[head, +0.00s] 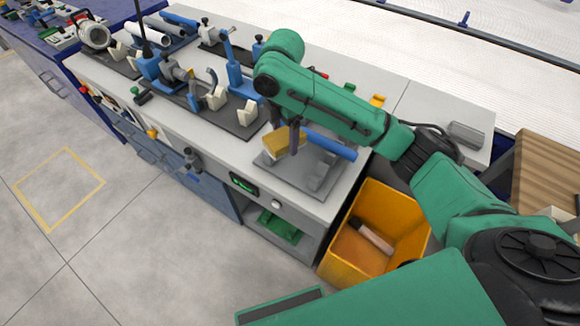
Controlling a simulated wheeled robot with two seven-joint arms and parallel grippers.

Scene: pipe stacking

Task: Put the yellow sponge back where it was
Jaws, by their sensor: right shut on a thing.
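The yellow sponge (273,145) is at the tip of my right arm in the head view, over the left part of a grey plate (295,178) on the workbench. My right gripper (288,143) points down and is shut on the sponge. The fingers and wrist cover part of it. I cannot tell whether the sponge touches the plate or is slightly above it. My left gripper is not in view.
A blue cylindrical thing (331,145) lies close to the right of the gripper. Grey blocks (322,178) stand on the plate. Blue fixtures (238,75) crowd the bench at left. A yellow bin (345,268) stands below the bench's right end. The floor at left is clear.

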